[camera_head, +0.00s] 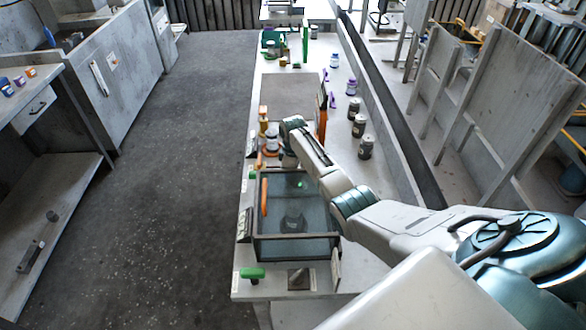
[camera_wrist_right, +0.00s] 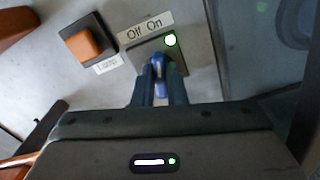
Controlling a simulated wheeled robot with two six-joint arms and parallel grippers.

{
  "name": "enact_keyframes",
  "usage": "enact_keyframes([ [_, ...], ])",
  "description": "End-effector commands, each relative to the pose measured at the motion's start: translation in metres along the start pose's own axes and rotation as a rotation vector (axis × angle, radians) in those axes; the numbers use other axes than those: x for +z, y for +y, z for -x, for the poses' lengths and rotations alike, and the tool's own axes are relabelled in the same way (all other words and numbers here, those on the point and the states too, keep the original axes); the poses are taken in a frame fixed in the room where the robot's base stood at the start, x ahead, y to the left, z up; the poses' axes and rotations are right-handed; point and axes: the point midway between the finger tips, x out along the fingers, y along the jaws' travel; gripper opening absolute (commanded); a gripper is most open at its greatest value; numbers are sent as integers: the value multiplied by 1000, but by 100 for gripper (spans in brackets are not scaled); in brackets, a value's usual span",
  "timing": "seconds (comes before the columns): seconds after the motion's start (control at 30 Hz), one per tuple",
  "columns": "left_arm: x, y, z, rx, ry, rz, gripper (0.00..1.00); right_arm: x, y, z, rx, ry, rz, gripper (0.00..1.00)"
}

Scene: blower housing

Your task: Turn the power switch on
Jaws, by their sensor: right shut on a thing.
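In the right wrist view, the power switch's small blue lever (camera_wrist_right: 158,64) stands on a dark plate below a label reading "Off On". My right gripper (camera_wrist_right: 160,76) is shut on the lever, one dark finger on each side. In the head view, my right gripper (camera_head: 287,162) is at the far end of the glass-sided box on the bench, and the switch itself cannot be made out. My left gripper is not in view.
An orange square button (camera_wrist_right: 88,46) with a label is left of the switch. The glass-sided box (camera_head: 297,245) has an orange handle (camera_head: 264,197). Several small jars (camera_head: 365,147) stand right of my arm. A green handle (camera_head: 252,273) is at the bench's near edge.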

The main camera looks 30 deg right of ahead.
Motion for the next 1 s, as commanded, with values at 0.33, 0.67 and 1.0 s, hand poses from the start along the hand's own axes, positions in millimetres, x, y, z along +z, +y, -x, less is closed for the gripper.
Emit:
enact_keyframes([
  [0.33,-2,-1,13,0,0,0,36,-1,0,3,2,1,-185,0],
  [0.67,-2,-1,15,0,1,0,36,-1,0,2,3,2,-238,0],
  [1.0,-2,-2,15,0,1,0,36,-1,0,2,3,3,-239,14],
])
